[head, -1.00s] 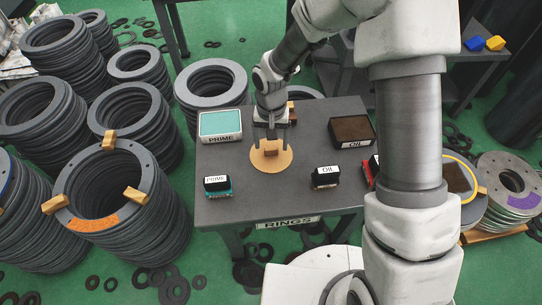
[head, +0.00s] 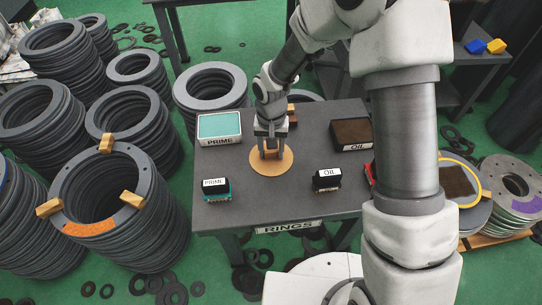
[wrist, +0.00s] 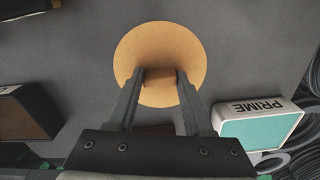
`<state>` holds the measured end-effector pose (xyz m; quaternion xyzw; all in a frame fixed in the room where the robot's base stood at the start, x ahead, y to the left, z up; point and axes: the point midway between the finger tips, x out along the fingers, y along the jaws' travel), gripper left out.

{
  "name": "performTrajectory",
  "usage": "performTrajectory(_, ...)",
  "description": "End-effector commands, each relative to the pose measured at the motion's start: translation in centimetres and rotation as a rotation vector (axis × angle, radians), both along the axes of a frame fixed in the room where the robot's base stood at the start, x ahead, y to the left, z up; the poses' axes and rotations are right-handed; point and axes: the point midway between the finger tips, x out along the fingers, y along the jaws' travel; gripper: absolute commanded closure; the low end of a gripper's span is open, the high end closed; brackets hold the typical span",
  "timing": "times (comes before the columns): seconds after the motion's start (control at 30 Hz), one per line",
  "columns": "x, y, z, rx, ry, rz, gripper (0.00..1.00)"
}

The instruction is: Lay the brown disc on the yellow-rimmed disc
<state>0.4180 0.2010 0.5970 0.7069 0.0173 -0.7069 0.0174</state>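The brown disc (head: 283,168) lies flat on the grey table, a tan round plate with a small wooden block (head: 271,154) standing on its middle. It also shows in the wrist view (wrist: 180,45). My gripper (head: 271,157) points down over it, its fingers closed in on both sides of the block. In the wrist view the fingertips (wrist: 160,76) appear to touch the block. The yellow-rimmed disc (head: 478,182) tops a low stack right of the table, with a dark brown square on its face. My arm hides its left part.
On the table (head: 245,208) stand a PRIME tray (head: 219,141), an OIL tray (head: 352,147), a PRIME pad (head: 216,184) and an OIL pad (head: 327,180). Tall ring stacks (head: 118,215) crowd the left. A purple-marked stack (head: 514,205) stands beside the yellow-rimmed disc.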

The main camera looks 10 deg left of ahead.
Motion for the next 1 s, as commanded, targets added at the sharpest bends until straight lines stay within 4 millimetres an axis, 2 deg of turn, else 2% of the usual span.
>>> performTrajectory(0.03,0.0,0.0,0.0,0.0,0.0,0.0,0.72)
performTrajectory(0.2,0.0,0.0,0.0,0.0,0.0,0.0,1.0)
performTrajectory(0.47,0.0,0.0,0.7,0.0,0.0,0.0,1.0)
performTrajectory(1.0,0.0,0.0,3.9,0.0,-0.001,0.0,1.0)
